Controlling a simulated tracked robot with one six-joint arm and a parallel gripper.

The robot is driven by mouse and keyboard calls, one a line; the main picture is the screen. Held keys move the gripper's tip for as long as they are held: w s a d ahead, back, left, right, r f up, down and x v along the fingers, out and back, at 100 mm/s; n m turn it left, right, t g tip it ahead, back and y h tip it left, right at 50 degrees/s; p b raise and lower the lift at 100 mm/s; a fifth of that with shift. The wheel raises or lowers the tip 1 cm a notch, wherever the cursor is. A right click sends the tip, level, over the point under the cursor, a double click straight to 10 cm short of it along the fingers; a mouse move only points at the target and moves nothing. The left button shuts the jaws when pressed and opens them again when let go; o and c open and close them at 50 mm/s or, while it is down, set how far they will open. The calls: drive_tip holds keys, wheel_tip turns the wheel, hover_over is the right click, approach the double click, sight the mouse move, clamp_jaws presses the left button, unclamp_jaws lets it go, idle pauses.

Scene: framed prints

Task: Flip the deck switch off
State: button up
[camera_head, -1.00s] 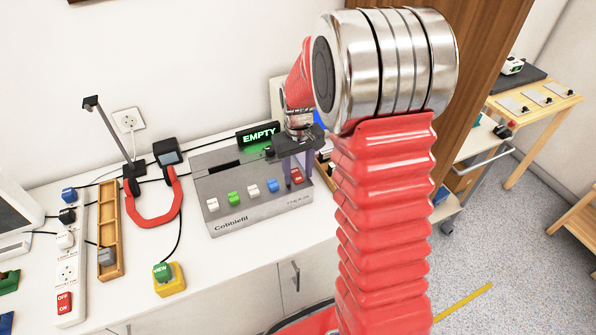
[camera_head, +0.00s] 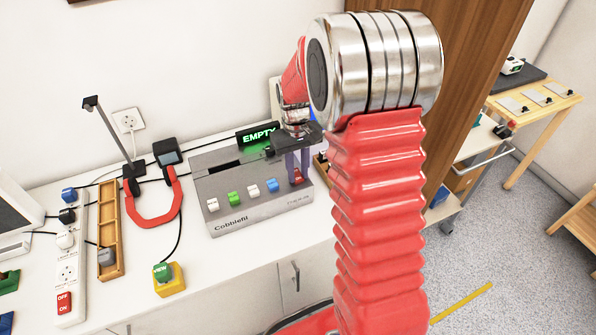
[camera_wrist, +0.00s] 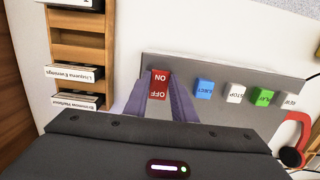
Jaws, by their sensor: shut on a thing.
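The grey deck (camera_head: 235,200), marked Cobblefil, stands on the white counter with a lit display (camera_head: 258,136) reading EMPTY. Its red deck switch (camera_head: 297,177) is at the right end of the button row. In the wrist view the switch (camera_wrist: 159,84) shows ON and OFF upside down, with OFF nearer my gripper. My gripper (camera_head: 298,172) points down over that end. Its two purple-grey fingers, also in the wrist view (camera_wrist: 158,98), are shut on the switch, one on each side. Which way the rocker tilts I cannot tell.
White, green and blue buttons (camera_wrist: 235,93) sit beside the switch. A wooden rack of labelled cassettes (camera_wrist: 77,73) stands close by the deck's switch end. Red headphones (camera_head: 155,215), a power strip (camera_head: 70,265) and a yellow box with a green button (camera_head: 165,278) lie to the left.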

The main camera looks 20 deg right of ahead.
drive_tip(key=shift+w+g, duration=0.25)
drive_tip(key=shift+g, duration=0.5)
drive_tip(key=shift+w+g, duration=0.25)
drive_tip(key=shift+g, duration=0.5)
drive_tip(key=o, duration=1.1)
drive_tip(key=shift+c, duration=0.2)
drive_tip(key=shift+r, duration=0.1)
drive_tip(key=v, duration=1.3)
drive_tip(key=shift+r, duration=0.3)
drive_tip(key=shift+w, duration=0.15)
